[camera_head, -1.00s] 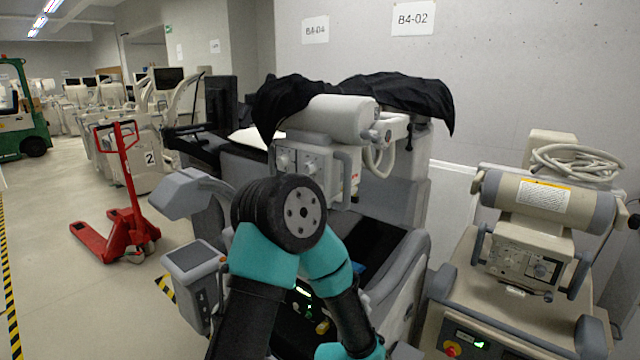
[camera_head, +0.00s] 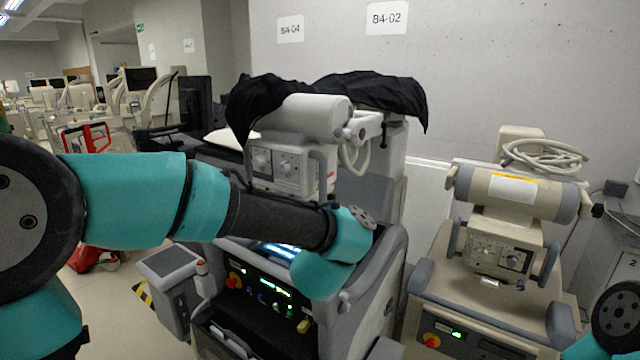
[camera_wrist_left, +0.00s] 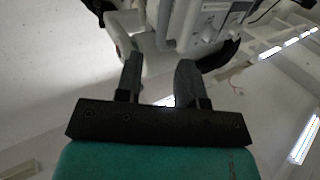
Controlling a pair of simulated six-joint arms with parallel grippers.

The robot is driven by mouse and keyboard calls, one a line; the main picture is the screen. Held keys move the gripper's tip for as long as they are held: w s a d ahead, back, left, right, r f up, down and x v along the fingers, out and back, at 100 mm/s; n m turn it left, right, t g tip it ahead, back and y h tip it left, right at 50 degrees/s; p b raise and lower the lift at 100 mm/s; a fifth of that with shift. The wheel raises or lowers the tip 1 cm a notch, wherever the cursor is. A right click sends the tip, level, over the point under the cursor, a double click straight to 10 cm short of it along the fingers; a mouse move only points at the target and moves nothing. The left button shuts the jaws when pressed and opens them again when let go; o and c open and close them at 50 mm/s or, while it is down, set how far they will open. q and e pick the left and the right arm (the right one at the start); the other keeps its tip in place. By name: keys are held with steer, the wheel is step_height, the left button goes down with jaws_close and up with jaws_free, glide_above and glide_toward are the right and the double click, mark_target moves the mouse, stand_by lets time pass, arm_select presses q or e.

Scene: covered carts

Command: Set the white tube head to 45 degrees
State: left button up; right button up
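The white tube head (camera_head: 316,116) is a pale cylinder lying roughly level on the grey-and-white cart, above a control box with knobs (camera_head: 280,160). Black cloth (camera_head: 375,98) drapes behind and beside it. My left arm reaches across from the left, its wrist below and in front of the control box. My left gripper is hidden in the head view. In the left wrist view, its two dark fingers stand apart with nothing between them (camera_wrist_left: 158,72). White machine housing with knobs (camera_wrist_left: 208,22) shows beyond the fingertips. My right gripper is out of view; part of my right arm shows at lower right.
A second, beige cart with a tube head (camera_head: 515,192) and coiled hose (camera_head: 546,156) stands at right. A grey console (camera_head: 168,262) juts out at lower left. The wall (camera_head: 480,60) is close behind.

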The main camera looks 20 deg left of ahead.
mark_target(323, 184)
arm_select(q)
steer(key=shift+w+a+r+n+y, duration=0.1)
steer(key=shift+a+r+n+y, duration=0.2)
steer(key=shift+a+r+n, duration=0.15)
steer(key=shift+d, duration=0.1)
steer(key=x, duration=1.7)
steer(key=shift+w, duration=0.2)
jaws_close()
